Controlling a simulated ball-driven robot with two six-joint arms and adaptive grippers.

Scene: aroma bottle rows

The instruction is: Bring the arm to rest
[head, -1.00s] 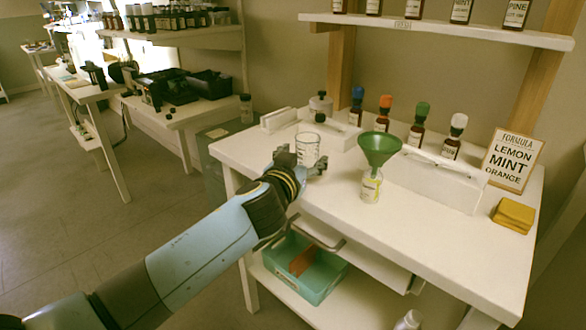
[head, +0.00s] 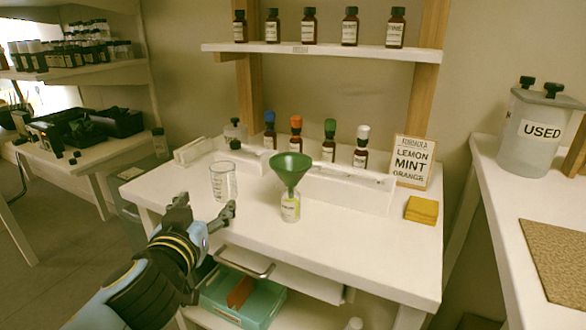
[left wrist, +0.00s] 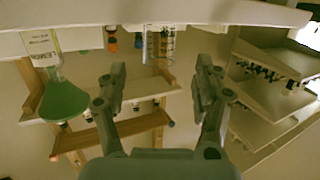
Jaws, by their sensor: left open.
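My left gripper (head: 205,212) is open and empty in the head view, at the front left edge of the white table (head: 330,235). In the left wrist view its two fingers (left wrist: 165,88) stand apart with nothing between them. A clear glass beaker (head: 223,182) stands upright on the table just beyond the gripper, apart from it. The beaker also shows in the left wrist view (left wrist: 160,44), where the picture looks upside down. A green funnel (head: 290,170) sits in a small labelled bottle (head: 290,208) to the right of the gripper. My right gripper is not in view.
Dropper bottles with coloured tops (head: 296,132) stand behind a white rack (head: 345,190). A teal bin (head: 240,298) is below. A "USED" jar (head: 536,130) stands on the right-hand table.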

